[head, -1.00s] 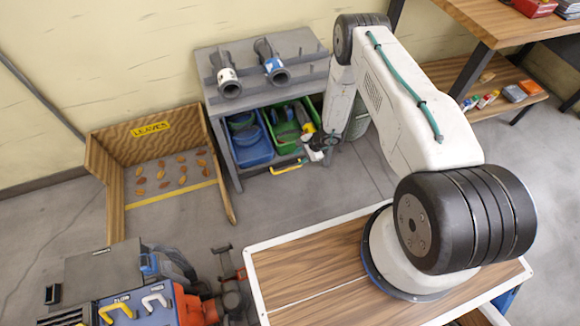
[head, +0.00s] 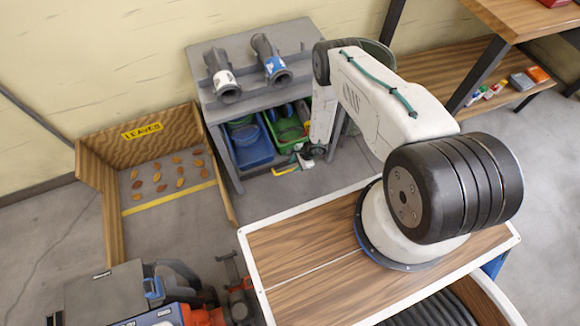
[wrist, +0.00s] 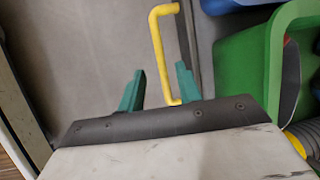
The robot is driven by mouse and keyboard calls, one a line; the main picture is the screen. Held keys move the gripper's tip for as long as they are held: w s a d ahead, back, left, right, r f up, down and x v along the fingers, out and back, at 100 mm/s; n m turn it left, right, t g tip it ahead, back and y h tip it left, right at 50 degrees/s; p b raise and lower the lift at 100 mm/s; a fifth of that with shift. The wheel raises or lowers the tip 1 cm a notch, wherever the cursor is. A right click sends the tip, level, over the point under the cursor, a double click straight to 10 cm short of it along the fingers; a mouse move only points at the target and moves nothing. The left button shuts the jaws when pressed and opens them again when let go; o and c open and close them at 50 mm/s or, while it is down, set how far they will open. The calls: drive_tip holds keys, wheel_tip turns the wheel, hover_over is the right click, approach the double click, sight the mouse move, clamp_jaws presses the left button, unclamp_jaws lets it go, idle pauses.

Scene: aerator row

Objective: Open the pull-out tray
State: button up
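The pull-out tray shows as a grey front edge (wrist: 188,45) in the wrist view, with a yellow bar handle (wrist: 157,45) on it. In the head view the handle (head: 285,170) sits low at the front of the grey bench, below the bins. My gripper (wrist: 160,68) is open, its two green fingers apart, with the handle's near end showing between them, closer to the right finger. I cannot tell whether they touch. In the head view my gripper (head: 300,163) is small, just right of the handle. The tray looks pushed in under the bench.
A blue bin (head: 250,148) and a green bin (head: 287,130) sit under the grey bench (head: 243,98). A wooden leaves box (head: 110,205) is at left, a tool cart (head: 105,290) lower left. Floor before the bench is clear.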

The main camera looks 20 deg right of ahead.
sight(290, 170)
drive_tip(key=shift+d+x, duration=0.2)
drive_tip(key=shift+x, duration=0.95)
drive_tip(key=shift+d+x, duration=0.25)
drive_tip(key=shift+x, duration=0.85)
drive_tip(key=shift+w+f, duration=0.1)
drive_tip(key=shift+f, duration=0.05)
